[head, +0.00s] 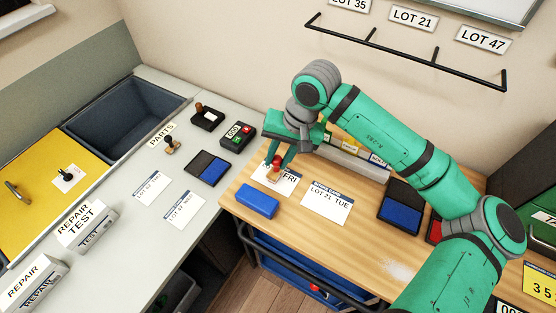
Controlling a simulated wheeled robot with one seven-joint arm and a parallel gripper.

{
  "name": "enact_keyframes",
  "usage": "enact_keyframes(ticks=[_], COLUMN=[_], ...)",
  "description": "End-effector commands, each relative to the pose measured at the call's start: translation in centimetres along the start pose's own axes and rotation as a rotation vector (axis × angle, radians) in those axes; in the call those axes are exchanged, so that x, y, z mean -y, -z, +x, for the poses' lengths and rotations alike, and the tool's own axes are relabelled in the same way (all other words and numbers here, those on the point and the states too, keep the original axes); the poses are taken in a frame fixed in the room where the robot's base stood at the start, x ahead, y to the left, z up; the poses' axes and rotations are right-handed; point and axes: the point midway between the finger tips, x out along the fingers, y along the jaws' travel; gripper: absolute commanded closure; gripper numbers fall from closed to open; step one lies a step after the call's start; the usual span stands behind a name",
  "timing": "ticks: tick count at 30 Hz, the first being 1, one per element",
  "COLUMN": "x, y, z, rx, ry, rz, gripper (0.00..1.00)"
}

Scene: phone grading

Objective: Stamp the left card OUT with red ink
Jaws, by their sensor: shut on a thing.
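My gripper (279,160) is shut on a stamp (272,177) with a red top and a pale wooden base. It holds the stamp over the left card (286,192), a white card with "FRI" showing. The arm and stamp hide part of that card, and I cannot tell whether the stamp touches it. The right card (326,206) reads "LOT 21 TUE" and lies flat beside it. A red ink pad (434,231) is partly hidden behind my arm. An ink pad with a blue lower half (401,214) lies left of it.
A blue block (257,201) lies at the front left of the wooden table (310,240). A rack with small labels (350,150) stands behind the cards.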

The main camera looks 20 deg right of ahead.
Motion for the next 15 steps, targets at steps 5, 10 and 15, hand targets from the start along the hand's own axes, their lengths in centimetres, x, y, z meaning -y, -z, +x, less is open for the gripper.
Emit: enact_keyframes(ticks=[5, 10, 15], x=[0.4, 0.7, 1.0], y=[0.0, 0.1, 0.1], z=[-1.2, -2.3, -3.5], rx=[-0.001, -0.001, -0.002], ry=[0.0, -0.001, -0.001], rz=[0.0, 0.0, 0.001], gripper=[0.91, 0.91, 0.91])
